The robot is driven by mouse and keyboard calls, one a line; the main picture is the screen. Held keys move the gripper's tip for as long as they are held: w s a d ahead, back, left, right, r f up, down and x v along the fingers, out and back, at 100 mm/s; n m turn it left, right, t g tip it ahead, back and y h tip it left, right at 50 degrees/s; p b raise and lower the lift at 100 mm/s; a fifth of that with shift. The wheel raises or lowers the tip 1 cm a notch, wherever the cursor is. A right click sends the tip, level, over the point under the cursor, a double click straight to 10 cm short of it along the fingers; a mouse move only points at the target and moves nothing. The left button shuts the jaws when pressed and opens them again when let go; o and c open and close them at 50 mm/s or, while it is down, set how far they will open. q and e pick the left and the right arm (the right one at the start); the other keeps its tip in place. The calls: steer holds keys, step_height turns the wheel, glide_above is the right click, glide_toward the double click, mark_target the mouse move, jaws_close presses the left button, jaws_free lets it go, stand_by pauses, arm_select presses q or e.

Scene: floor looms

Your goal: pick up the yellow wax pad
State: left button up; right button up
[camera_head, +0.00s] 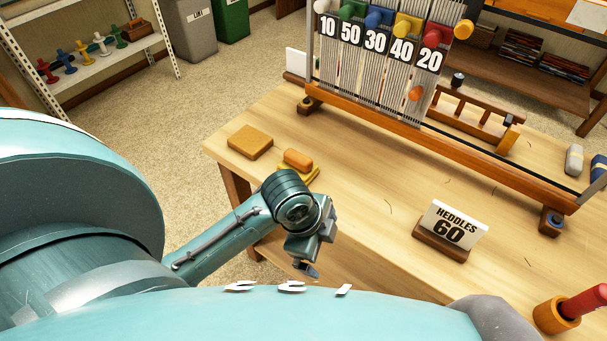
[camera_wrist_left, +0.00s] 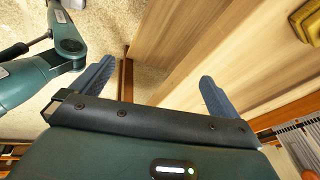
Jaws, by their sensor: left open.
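A flat yellow pad (camera_head: 314,177) with a rounded orange block on top lies on the wooden table near its left edge. A flat ochre block (camera_head: 250,142) lies to its left, at the table corner. I cannot tell for certain which is the wax pad. My left gripper (camera_head: 307,268) hangs in front of the table's near edge, apart from both. In the left wrist view its two fingers (camera_wrist_left: 156,75) are spread with nothing between them. A yellow piece (camera_wrist_left: 306,22) shows there at the top right corner. My right gripper is not in view.
A loom (camera_head: 450,133) with numbered cards and coloured knobs stands along the back of the table (camera_head: 370,185). A red-handled tool in an orange holder (camera_head: 556,316) is at lower right. The table between pads and sign is mostly clear.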

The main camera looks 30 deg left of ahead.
mark_target(298, 156)
arm_select(q)
steer(key=w+a+r+m, duration=0.1)
steer(key=w+a+m, duration=0.1)
steer(key=w+m, duration=0.1)
steer(key=w+a+r+m+g+y, duration=0.1)
steer(key=w+r+m, duration=0.1)
steer(key=m, duration=0.4)
steer(key=w+a+r+m, duration=0.1)
steer(key=w+a+m, duration=0.1)
steer(key=w+m, duration=0.2)
steer(key=shift+w+a+r+g+y, duration=0.3)
steer(key=shift+w+a+g, duration=0.1)
steer(key=shift+w, duration=0.2)
steer(key=w+a+r+m+g, duration=0.1)
steer(key=w+a+r+m, duration=0.4)
steer(key=a+r+m, duration=0.35)
steer(key=shift+y, duration=0.4)
steer(key=f, duration=0.7)
steer(key=shift+w+a+f, duration=0.15)
steer(key=shift+w+f, duration=0.05)
steer(key=shift+w, duration=0.05)
steer(key=shift+s+a+f+b, duration=0.1)
steer(key=shift+a+f+b, duration=0.05)
steer(key=shift+f, duration=1.3)
steer(key=shift+s+a+f+b, duration=0.1)
steer(key=shift+f+b, duration=0.05)
steer(key=shift+f, duration=1.25)
steer(key=shift+c, duration=0.4)
steer(key=shift+n, duration=0.25)
steer(key=c, duration=0.9)
